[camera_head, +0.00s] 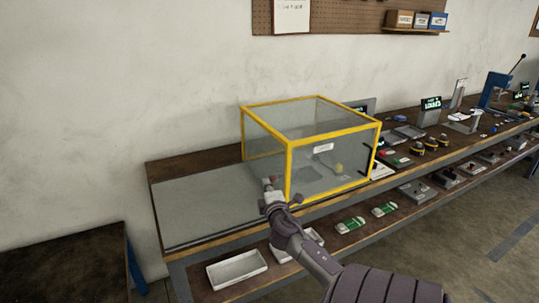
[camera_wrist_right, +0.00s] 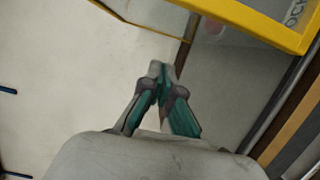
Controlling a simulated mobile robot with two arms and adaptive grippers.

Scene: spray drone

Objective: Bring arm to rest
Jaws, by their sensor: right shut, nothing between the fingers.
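My right arm comes in from the bottom of the head view. Its gripper (camera_head: 270,186) is in front of the near left corner of a clear box with a yellow frame (camera_head: 288,160). In the right wrist view the gripper (camera_wrist_right: 160,68) has its fingertips together with nothing between them. The box's yellow frame (camera_wrist_right: 245,18) shows at the top of that view, apart from the fingers. My left gripper is in neither view.
The box stands on a long workbench (camera_head: 160,172) with a grey mat (camera_head: 205,205) left of it. A white tray (camera_head: 237,268) and green-and-white packs (camera_head: 350,225) lie on the lower shelf. Several devices stand along the bench to the right. Open floor lies at front right.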

